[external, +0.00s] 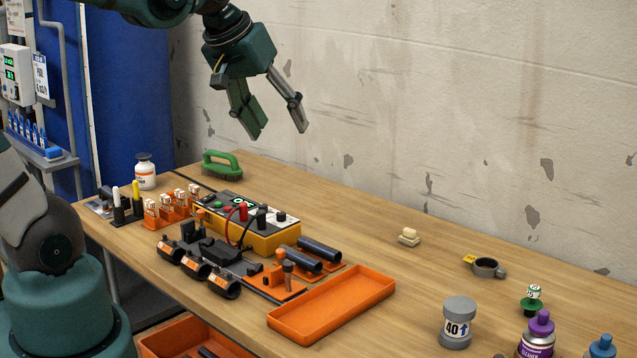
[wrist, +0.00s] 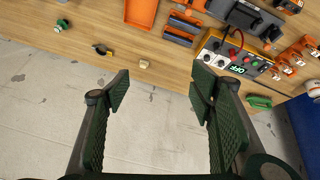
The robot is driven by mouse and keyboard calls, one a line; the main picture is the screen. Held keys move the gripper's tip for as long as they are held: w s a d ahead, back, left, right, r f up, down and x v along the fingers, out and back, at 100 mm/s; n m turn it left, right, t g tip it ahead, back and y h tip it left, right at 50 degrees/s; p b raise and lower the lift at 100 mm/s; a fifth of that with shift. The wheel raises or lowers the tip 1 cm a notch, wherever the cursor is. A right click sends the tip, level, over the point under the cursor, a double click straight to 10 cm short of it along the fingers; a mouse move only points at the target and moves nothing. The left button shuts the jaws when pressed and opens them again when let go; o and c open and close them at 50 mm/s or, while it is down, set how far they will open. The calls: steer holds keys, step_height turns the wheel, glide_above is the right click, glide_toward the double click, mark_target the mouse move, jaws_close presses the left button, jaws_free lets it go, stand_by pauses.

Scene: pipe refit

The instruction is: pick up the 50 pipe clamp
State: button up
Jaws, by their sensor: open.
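A grey ring-shaped pipe clamp (external: 488,268) with a yellow tag lies on the right part of the wooden table. The tag's number is too small to read, so I cannot tell for sure that it is the 50. It also shows in the wrist view as a small dark clamp (wrist: 103,50) at the upper left. My gripper (external: 279,126) is open and empty, high above the back of the table and far to the left of the clamp in the external view. Its two fingers stand wide apart in the wrist view (wrist: 160,95).
An empty orange tray (external: 332,304) sits at the front, beside black pipes and a yellow meter box (external: 265,236). A small beige block (external: 409,237) lies left of the clamp. A grey jar marked 40 (external: 457,322) and bottles stand at front right. Bare wood surrounds the clamp.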

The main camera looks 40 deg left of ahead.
steer(key=w+d+f+n+g, duration=0.25)
steer(key=w+d+n, duration=0.3)
steer(key=w, duration=0.65)
steer(key=w+d+f+n+g, duration=0.1)
steer(key=w+d+f+n, duration=0.25)
steer(key=w+d, duration=0.65)
steer(key=w+d+f+n+g, duration=0.1)
steer(key=w+d+f+n, duration=0.3)
steer(key=f, duration=0.7)
steer(key=w+d+f+n+g, duration=0.1)
steer(key=w+d+f+n, duration=0.3)
steer(key=w+d+f, duration=0.5)
steer(key=w+f, duration=0.2)
steer(key=w, duration=0.2)
steer(key=shift+w+n, duration=0.2)
steer(key=shift+n, duration=0.1)
steer(key=shift+g, duration=0.25)
steer(key=shift+f, duration=1.2)
